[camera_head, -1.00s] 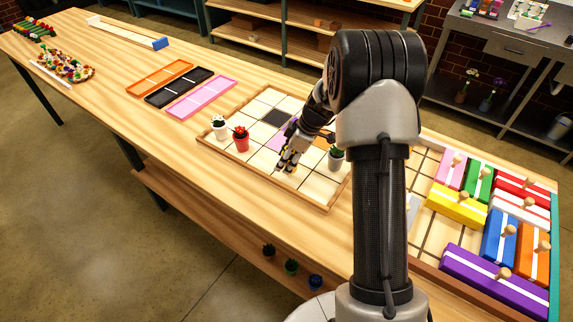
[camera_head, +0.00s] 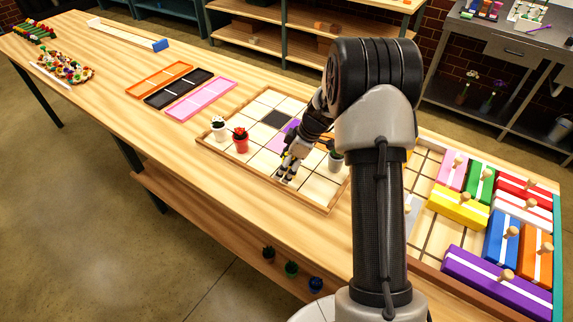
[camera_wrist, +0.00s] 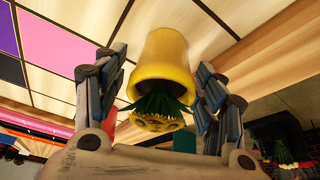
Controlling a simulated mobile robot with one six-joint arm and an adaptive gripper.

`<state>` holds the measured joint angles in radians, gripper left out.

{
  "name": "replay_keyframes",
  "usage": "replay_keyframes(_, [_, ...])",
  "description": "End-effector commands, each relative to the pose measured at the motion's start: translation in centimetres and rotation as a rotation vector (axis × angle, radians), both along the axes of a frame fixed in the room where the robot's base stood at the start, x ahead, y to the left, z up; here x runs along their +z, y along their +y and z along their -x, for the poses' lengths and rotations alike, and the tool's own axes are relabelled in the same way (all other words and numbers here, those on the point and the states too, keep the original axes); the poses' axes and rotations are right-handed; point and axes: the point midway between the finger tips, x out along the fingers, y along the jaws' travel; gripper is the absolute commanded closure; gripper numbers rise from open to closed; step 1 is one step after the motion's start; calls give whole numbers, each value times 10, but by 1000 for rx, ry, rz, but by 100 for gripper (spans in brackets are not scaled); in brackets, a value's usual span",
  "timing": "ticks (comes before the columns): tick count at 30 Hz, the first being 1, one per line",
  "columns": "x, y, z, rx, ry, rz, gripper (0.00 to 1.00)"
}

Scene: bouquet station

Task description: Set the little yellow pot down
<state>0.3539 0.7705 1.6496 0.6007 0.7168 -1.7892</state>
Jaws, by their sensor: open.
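The little yellow pot (camera_wrist: 161,62) with its green plant and yellow flower (camera_wrist: 155,122) is between my fingers in the wrist view, over pale tiles and looking upside down in that picture. My gripper (camera_wrist: 163,72) is open, with one finger on each side of the pot. A narrow gap shows beside the pot; contact lower down is hard to judge. In the head view my gripper (camera_head: 287,174) is low over the near edge of the wooden tiled tray (camera_head: 262,183), and the pot is mostly hidden behind it.
A white pot (camera_head: 219,133) and a red pot (camera_head: 241,144) stand in the tray left of my gripper. A dark-plant pot (camera_head: 336,163) stands close on its right. Orange, black and pink trays (camera_head: 203,98) lie further left. Coloured blocks with knobs (camera_head: 460,205) fill the right end.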

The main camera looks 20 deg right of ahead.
Motion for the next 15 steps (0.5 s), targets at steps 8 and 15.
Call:
replay_keyframes(8, [5, 0, 0, 0, 0, 0, 36])
replay_keyframes(15, [50, -16, 9, -2, -4, 1, 36])
